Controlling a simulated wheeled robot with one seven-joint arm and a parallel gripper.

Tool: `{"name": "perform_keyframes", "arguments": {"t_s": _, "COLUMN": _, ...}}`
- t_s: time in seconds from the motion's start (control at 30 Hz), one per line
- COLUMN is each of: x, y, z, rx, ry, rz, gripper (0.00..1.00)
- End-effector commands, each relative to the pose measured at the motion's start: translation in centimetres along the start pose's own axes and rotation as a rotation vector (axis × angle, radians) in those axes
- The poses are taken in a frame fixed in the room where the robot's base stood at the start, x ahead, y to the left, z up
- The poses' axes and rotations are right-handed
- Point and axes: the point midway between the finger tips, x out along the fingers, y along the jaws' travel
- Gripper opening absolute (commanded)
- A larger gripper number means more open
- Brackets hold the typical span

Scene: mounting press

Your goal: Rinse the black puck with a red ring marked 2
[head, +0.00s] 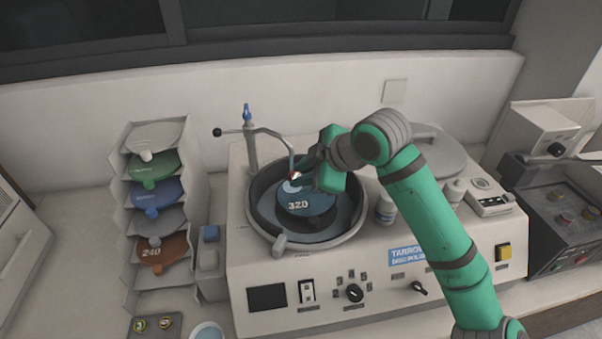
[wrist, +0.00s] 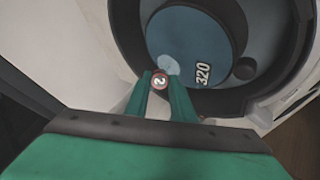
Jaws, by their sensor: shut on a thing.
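My gripper (wrist: 160,88) is shut on a small black puck (wrist: 159,79) with a red ring and a white 2 on its face. In the head view my gripper (head: 303,178) holds it over the polisher bowl, right by the end of the curved tap spout (head: 276,134). The puck is mostly hidden there. Below it is the blue disc (head: 309,205) marked 320, which also shows in the wrist view (wrist: 190,40). A pale blue patch (head: 291,187) on the disc lies under the spout; it looks like water. Whether water touches the puck I cannot tell.
The bowl rim (head: 353,230) surrounds the disc. A rack (head: 125,220) of coloured discs stands left. Two yellow-ringed pucks (head: 152,324) lie at the lower left beside a pale bowl (head: 207,331).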

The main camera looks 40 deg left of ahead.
Motion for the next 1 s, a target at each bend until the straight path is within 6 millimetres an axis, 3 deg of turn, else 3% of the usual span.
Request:
{"name": "perform_keyframes", "arguments": {"t_s": 0.47, "x": -0.1, "y": -0.1, "z": 0.1, "rx": 0.0, "ry": 0.0, "rz": 0.001, "gripper": 0.02}}
{"name": "perform_keyframes", "arguments": {"t_s": 1.0, "x": -2.9, "y": -1.8, "z": 1.2, "rx": -0.002, "ry": 0.002, "rz": -0.002, "gripper": 0.02}}
